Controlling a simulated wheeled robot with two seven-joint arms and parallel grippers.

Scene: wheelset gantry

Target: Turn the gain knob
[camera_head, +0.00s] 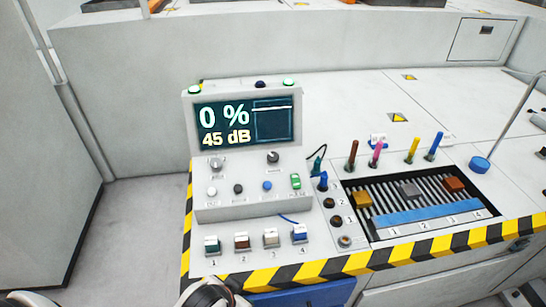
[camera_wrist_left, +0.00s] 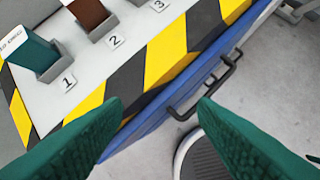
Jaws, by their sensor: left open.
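The instrument box (camera_head: 245,195) stands on the bench with a screen (camera_head: 245,121) reading 0 % and 45 dB.
Numbered holders with coloured blocks (camera_head: 242,241) stand in front of the box. A ribbed tray (camera_head: 410,225) and several coloured pens (camera_head: 411,150) are to the right. A blue drawer (camera_head: 300,294) with a black handle (camera_wrist_left: 205,88) is below the striped edge (camera_head: 300,270).

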